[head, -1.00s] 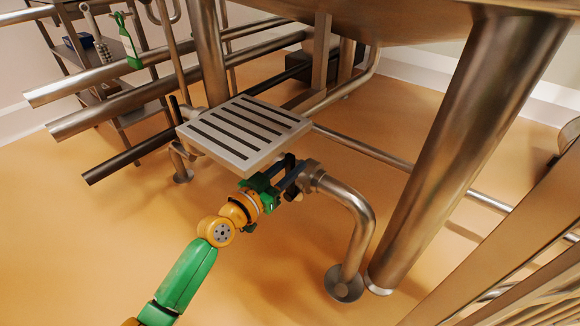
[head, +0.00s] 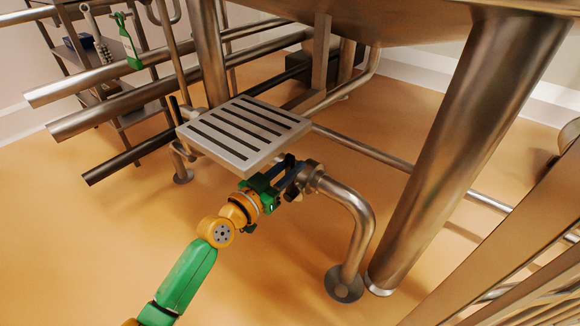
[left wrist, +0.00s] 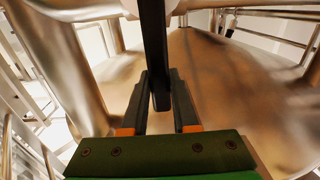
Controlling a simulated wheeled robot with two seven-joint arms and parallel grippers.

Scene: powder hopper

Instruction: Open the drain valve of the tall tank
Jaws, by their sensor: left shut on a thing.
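The drain valve sits at the end of a bent metal drain pipe (head: 358,218), below the tank (head: 400,22), in the head view. Its dark lever handle (left wrist: 153,35) runs down between my fingers in the left wrist view. My left gripper (head: 289,178) is at the valve, just below the slotted metal step, and is shut on the handle. In the left wrist view the gripper (left wrist: 160,88) has one finger on each side of the handle. The fingers and the step partly hide the valve in the head view. My right gripper is not in view.
The slotted step (head: 243,133) hangs close above my left gripper. A thick tank leg (head: 465,135) stands to the right, and metal pipes (head: 120,110) run at the left. A shelf rack stands behind those pipes. The orange floor (head: 80,240) is open at the left front.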

